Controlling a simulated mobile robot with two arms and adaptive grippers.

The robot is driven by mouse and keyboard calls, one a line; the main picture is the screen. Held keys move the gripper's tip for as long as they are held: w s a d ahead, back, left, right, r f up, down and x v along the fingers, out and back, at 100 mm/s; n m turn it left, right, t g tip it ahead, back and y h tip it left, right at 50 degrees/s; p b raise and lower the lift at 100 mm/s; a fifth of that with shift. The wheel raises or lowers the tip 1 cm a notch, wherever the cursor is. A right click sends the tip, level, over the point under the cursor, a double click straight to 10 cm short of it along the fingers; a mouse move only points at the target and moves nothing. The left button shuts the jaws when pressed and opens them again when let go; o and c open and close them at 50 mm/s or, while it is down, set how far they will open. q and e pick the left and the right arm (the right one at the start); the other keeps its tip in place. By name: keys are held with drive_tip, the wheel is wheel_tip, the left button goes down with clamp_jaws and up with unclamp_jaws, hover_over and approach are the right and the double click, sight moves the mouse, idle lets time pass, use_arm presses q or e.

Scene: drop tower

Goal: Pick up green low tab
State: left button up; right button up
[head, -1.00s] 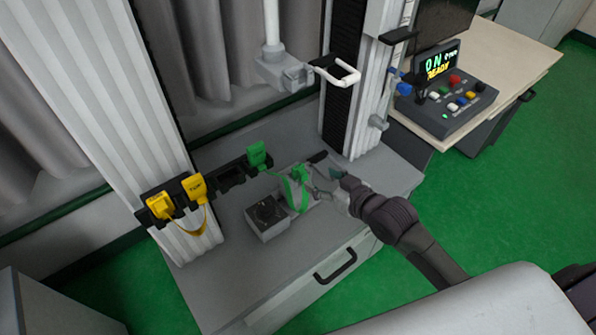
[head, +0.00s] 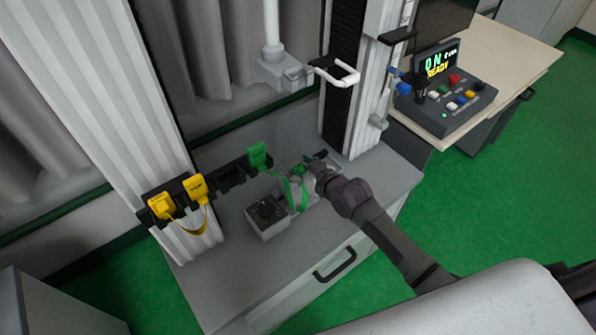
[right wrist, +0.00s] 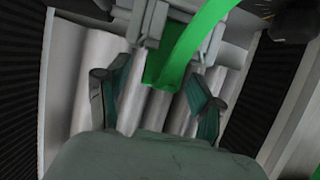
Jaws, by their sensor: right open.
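The lower green tab (head: 298,170) sits in a grey fitting on the cabinet top, with a green strap joined to it. Another green tab (head: 257,155) hangs higher on the black rail. My right gripper (head: 313,163) is right beside the lower tab, partly covering it. In the right wrist view, the two fingers of my gripper (right wrist: 157,88) stand apart, and the green tab (right wrist: 163,72) shows beyond and between them, below a grey bracket. I see no contact between fingers and tab. My left gripper is not in view.
Two yellow tabs (head: 178,198) hang on the black rail (head: 232,178) at the left. A dark-topped grey block (head: 267,222) stands close by on the cabinet. A white handle (head: 336,75) juts out above. The control box (head: 446,97) sits on the desk at the right.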

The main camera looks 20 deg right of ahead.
sight(298, 166)
drive_tip(key=shift+c, duration=0.4)
drive_tip(key=c, duration=1)
drive_tip(key=shift+o, duration=0.2)
drive_tip(key=shift+r, duration=0.5)
wheel_tip(298, 166, up, 3)
drive_tip(key=shift+f, duration=0.2)
drive_tip(key=s+d+r+b, duration=0.2)
drive_tip(key=d+r, duration=0.5)
drive_tip(key=d, duration=0.4)
drive_tip(key=shift+s+d+r, duration=0.15)
drive_tip(key=shift+d+r, duration=0.05)
drive_tip(key=shift+d, duration=0.1)
